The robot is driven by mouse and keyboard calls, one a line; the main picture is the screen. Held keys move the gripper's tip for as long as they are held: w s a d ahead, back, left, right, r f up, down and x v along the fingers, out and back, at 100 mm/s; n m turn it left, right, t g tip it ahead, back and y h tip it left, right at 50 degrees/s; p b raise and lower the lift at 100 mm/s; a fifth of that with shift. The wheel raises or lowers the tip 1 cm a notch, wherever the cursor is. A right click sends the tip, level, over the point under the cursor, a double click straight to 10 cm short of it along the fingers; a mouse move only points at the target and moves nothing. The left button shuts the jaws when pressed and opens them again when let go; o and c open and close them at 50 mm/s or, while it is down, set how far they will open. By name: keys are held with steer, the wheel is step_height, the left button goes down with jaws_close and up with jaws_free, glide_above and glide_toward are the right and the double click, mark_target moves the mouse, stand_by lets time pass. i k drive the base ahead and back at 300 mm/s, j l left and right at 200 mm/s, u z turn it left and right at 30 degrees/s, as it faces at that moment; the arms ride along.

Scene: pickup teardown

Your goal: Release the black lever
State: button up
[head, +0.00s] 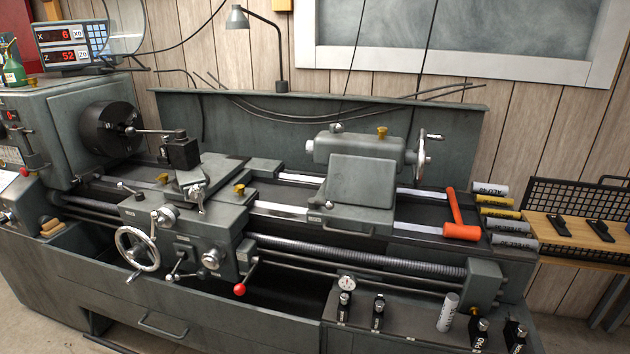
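A grey lathe (200,290) fills the view. I cannot tell for sure which part is the black lever. A lever with a red ball knob (240,289) slants down from the apron. Small levers with metal knobs (174,274) sit to its left. Two black, flat, handle-like pieces (560,226) lie on a wooden shelf at right. My gripper is not in view.
An orange mallet (458,218) lies on the right bed end beside several labelled cylinders (491,188). A front ledge (400,335) holds a dial gauge (346,283), small black-based items and a grey cylinder (447,311). A lamp (238,17) and readout (70,47) stand behind.

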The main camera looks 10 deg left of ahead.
mark_target(130, 131)
steer(key=u, duration=1.35)
